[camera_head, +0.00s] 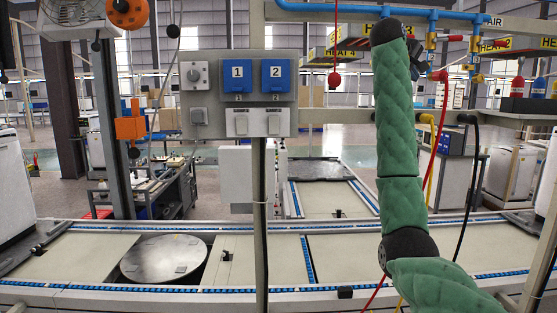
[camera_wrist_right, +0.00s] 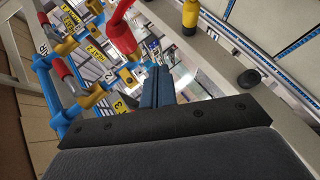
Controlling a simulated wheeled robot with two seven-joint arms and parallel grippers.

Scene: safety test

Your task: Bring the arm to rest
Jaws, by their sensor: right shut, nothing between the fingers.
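My right arm, covered in green padding (camera_head: 398,130), rises from the lower right of the head view and stands nearly upright, with a black joint at its top. My right gripper (camera_head: 416,62) shows as a small dark shape just right of the arm's top, partly hidden behind it. In the right wrist view the two dark fingers of this gripper (camera_wrist_right: 157,84) lie together, shut and empty, pointing up toward the blue pipe and valves. My left arm and left gripper are not in view.
A blue air pipe (camera_head: 345,13) and yellow HEAT labels hang by the arm's top. A red hose (camera_head: 440,115) and cables run close right of it. A grey panel with two blue boxes (camera_head: 238,77) stands left on a post. A conveyor (camera_head: 240,287) crosses in front.

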